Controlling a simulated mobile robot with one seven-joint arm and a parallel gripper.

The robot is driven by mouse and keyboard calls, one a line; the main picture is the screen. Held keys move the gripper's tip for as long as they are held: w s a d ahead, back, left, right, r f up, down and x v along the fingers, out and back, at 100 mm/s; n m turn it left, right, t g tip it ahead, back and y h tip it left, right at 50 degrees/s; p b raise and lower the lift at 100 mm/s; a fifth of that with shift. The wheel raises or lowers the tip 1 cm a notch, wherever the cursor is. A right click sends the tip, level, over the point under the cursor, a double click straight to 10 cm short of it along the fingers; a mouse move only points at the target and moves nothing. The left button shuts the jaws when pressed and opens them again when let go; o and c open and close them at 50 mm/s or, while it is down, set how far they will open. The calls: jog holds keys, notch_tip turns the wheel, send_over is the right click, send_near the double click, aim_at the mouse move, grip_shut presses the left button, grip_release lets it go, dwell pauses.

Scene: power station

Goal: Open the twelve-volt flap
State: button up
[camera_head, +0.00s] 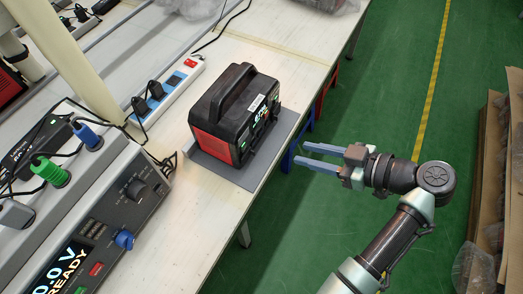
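The power station (236,112), a black and red box with a top carry handle, stands upright on a grey mat (288,121) on the workbench. Its front panel with a lit label faces right and toward the lower right. The twelve-volt flap is too small to make out on that panel. My gripper (303,156) is to the right of the power station, apart from it and beyond the bench edge, over the green floor. Its two blue-grey fingers point left toward the box. They are spread with a gap between them, and nothing is held.
A power supply (105,225) with a display, knobs and plugs stands at the lower left of the bench. A white power strip (172,90) with black plugs lies behind the box. Cardboard (514,120) lines the right. The floor between is clear.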

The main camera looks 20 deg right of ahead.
jog(key=shift+n+y, duration=0.3)
jog(key=shift+y, duration=0.2)
jog(key=x, duration=0.4)
jog(key=s+f+x, duration=0.1)
jog(key=x, duration=0.3)
jog(key=f+x, duration=0.1)
jog(key=x, duration=0.3)
jog(key=shift+s+a+r+p, duration=0.1)
jog(key=shift+s+a+p, duration=0.25)
grip_shut()
dwell(0.5)
